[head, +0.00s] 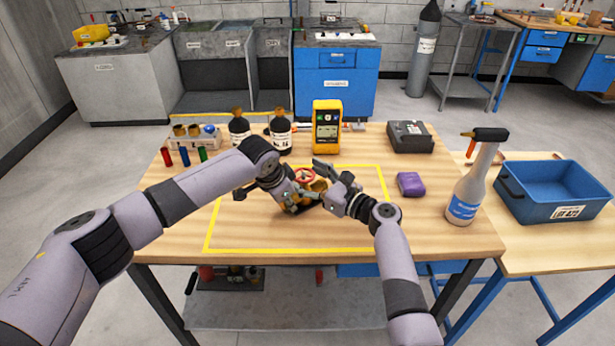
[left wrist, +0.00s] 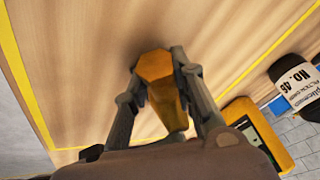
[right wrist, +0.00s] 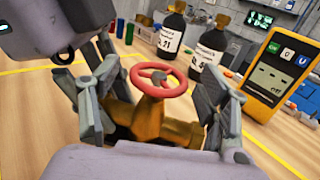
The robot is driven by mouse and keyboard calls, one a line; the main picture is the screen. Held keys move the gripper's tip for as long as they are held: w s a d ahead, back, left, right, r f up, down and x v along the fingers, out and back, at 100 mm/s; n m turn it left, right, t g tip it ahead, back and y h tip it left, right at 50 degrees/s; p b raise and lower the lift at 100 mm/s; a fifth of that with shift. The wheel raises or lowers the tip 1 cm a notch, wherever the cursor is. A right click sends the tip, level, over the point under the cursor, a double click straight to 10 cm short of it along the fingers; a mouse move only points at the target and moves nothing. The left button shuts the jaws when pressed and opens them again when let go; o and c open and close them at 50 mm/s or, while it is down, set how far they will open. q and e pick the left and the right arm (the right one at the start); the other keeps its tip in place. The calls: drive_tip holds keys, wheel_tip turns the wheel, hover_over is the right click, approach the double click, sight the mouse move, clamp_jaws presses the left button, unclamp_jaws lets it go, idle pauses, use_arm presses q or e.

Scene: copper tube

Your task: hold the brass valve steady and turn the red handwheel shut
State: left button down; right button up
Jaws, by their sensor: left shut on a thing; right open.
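The brass valve (head: 318,186) is at the middle of the bench inside the yellow outline, partly hidden by my grippers. My left gripper (head: 297,202) is shut on the valve body; in the left wrist view the hexagonal brass end (left wrist: 157,70) sits between its fingers (left wrist: 158,92). The red handwheel (head: 304,175) is on top of the valve. In the right wrist view the handwheel (right wrist: 162,79) shows whole, with the brass body (right wrist: 160,125) below it. My right gripper (head: 330,180) is open, its fingers (right wrist: 165,90) on either side of the handwheel and apart from its rim.
Behind the valve stand a yellow meter (head: 327,125) and two dark bottles (head: 280,135). A purple block (head: 411,184) and a spray bottle (head: 470,185) are to the right. A blue bin (head: 555,190) is on the side table. The bench front inside the yellow outline is clear.

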drive_tip(key=v, duration=1.2)
